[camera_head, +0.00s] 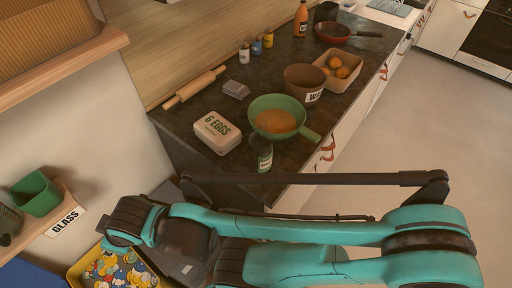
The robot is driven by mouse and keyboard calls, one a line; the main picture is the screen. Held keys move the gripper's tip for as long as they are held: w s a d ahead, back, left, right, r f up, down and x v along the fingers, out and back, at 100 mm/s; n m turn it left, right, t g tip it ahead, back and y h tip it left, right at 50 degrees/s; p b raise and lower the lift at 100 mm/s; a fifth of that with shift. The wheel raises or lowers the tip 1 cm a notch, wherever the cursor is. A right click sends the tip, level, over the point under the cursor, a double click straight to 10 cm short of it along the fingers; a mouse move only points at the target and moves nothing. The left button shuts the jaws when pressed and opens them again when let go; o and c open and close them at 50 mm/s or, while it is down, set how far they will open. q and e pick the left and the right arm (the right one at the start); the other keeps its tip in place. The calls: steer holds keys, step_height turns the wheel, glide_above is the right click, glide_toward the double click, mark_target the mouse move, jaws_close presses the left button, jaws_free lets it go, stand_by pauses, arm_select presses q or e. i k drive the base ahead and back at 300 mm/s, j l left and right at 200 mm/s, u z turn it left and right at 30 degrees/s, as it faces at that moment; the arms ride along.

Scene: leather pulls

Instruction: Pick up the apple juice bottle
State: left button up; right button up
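An orange bottle (301,18) with a pale label stands upright at the back of the counter. Neither label can be read, so I cannot tell which one holds apple juice. A teal arm of mine with dark joints lies across the bottom of the view, in front of the counter. No gripper fingers of mine can be made out.
A rolling pin (195,88) lies behind. The floor (425,130) at right is clear.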

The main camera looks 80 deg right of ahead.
mark_target(261, 140)
steer(key=z, duration=2.8)
steer(key=u, duration=2.15)
steer(key=z, duration=2.1)
steer(key=k+u, duration=0.55)
steer(key=u, duration=0.15)
steer(key=k+j+u, duration=0.15)
steer(key=u, duration=0.2)
steer(key=k, duration=0.1)
